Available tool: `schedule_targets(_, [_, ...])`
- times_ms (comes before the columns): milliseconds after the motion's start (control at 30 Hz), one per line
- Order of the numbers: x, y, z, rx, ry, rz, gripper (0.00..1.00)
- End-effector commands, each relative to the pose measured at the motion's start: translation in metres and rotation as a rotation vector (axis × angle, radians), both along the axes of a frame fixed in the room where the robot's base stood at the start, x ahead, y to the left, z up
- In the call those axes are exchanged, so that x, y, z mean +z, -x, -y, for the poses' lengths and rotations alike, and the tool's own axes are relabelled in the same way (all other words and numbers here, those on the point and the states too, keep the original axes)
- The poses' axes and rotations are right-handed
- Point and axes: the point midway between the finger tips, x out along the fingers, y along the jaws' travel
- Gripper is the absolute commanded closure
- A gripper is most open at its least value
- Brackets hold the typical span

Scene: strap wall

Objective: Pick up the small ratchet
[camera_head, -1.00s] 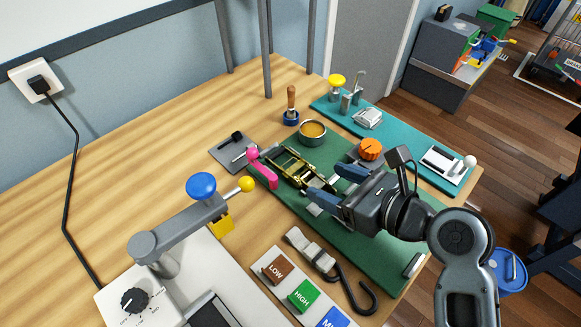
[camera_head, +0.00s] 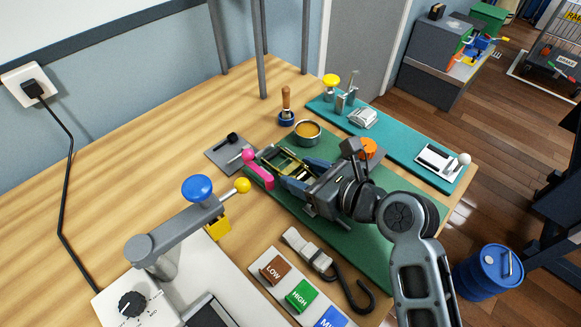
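A smaller silver buckle-like piece (camera_head: 363,118), perhaps a ratchet too, sits on the teal mat at the back. I cannot tell by size alone which one the task names. My gripper (camera_head: 297,172) has its two blue fingers apart, low at the right end of the gold ratchet. The gripper body hides that end, so contact cannot be told.
A brass-coloured round tin (camera_head: 307,132), a wooden-handled tool (camera_head: 286,106) and an orange knob (camera_head: 369,147) stand close by. A grey press arm with a blue knob (camera_head: 197,187) rises at the left. A strap with a black hook (camera_head: 350,283) lies in front. Bare wood is free at left.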

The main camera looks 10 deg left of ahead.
Motion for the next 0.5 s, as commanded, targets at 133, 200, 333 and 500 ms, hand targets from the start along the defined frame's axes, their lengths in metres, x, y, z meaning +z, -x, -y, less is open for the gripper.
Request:
schedule_targets(133, [-0.0001,0.0001,0.0001,0.0,0.0,0.0,0.64])
schedule_targets(200, [0.0,0.0001,0.0002,0.0,0.0,0.0,0.71])
schedule_targets(333, [0.0001,0.0,0.0002,0.0,0.0,0.0,0.84])
schedule_targets(500, [0.0008,-0.0002,0.0001,0.0,-0.001,0.001,0.85])
